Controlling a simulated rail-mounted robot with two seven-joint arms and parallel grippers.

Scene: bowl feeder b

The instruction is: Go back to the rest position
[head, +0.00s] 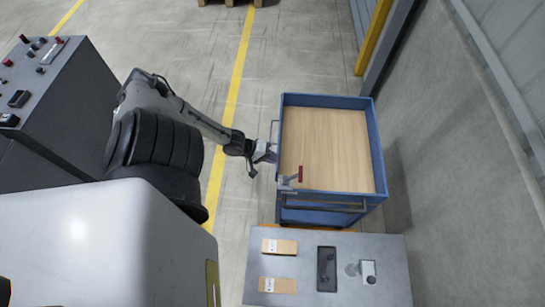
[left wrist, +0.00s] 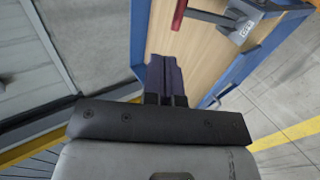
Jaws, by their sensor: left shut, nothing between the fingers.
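My left gripper (head: 264,156) is at the left side of a blue cart (head: 376,145) with a bare wooden top (head: 325,140). Its dark fingers also show in the left wrist view (left wrist: 166,82), shut together with nothing between them. In that view the wooden top and blue rim lie behind the fingers; I cannot tell whether the gripper touches the cart. My left arm reaches in from the left, well extended. My right gripper is not in view.
A grey bracket with a red handle (head: 300,174) sits at the cart's near left corner. A grey table (head: 390,270) in front holds two cardboard pieces, a black tray (head: 326,269) and a small device (head: 368,272). A control console (head: 60,100) stands left. A wall bounds the right.

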